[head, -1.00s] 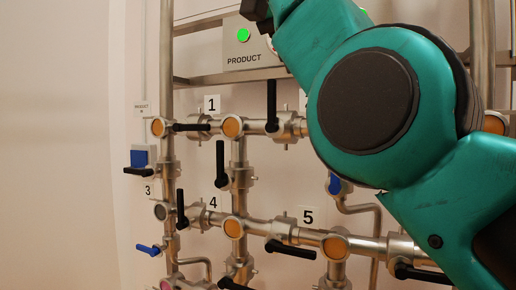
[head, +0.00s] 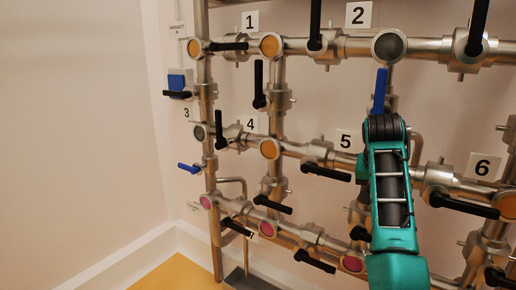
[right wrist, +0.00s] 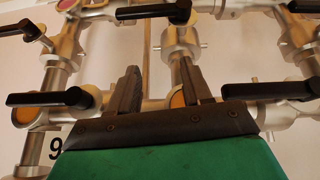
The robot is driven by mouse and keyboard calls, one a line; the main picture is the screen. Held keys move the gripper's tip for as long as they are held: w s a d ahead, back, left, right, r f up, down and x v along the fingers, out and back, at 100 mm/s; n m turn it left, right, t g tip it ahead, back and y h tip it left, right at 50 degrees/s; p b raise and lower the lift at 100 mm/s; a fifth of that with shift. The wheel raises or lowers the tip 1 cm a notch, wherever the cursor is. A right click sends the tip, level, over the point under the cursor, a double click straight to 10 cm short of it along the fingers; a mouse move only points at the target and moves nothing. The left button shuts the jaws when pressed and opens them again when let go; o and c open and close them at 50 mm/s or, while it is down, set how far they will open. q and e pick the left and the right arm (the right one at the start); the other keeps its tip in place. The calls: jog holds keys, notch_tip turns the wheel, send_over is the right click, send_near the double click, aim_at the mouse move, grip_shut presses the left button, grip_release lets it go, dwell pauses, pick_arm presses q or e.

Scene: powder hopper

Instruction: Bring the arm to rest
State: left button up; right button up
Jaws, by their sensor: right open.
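My right arm (head: 391,205), green with dark parts, comes up from the bottom right in the head view. Its dark rounded end is in front of the pipework, between labels 5 and 6; I cannot make out fingertips there. In the right wrist view my right gripper (right wrist: 158,78) has its two dark fingers apart, with nothing held between them. Pipes and an orange disc (right wrist: 178,98) show behind the fingers; I cannot tell whether they touch. My left gripper is not in view.
Steel pipes with black lever handles (head: 326,172) and blue ones (head: 380,90) fill the wall around the arm. A blue box (head: 177,81) is on the wall at left. The left wall side is clear, and a yellow floor (head: 175,274) shows below.

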jog(key=s+f+n, duration=0.3)
jog(key=s+f, duration=1.3)
jog(key=f, duration=0.3)
jog(key=s+a+f+n+g+y, duration=0.1)
jog(key=s+a+f+n+y, duration=0.15)
jog(key=s, duration=0.85)
jog(key=s+a+f+n+y, duration=0.15)
jog(key=s+a, duration=0.25)
jog(key=s, duration=0.6)
pick_arm(q)
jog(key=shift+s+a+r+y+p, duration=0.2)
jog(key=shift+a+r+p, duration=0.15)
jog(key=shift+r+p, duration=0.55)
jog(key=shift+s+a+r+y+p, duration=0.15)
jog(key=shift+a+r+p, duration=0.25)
jog(key=shift+p, duration=0.9)
pick_arm(e)
jog(key=w+a+f+n+t+y, duration=0.1)
jog(key=w+a+f+t, duration=0.2)
jog(key=w+f+t, duration=0.2)
jog(key=shift+w+t, duration=1.1)
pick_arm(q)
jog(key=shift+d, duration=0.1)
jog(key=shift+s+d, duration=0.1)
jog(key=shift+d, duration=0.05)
pick_arm(e)
jog(key=shift+r, duration=0.1)
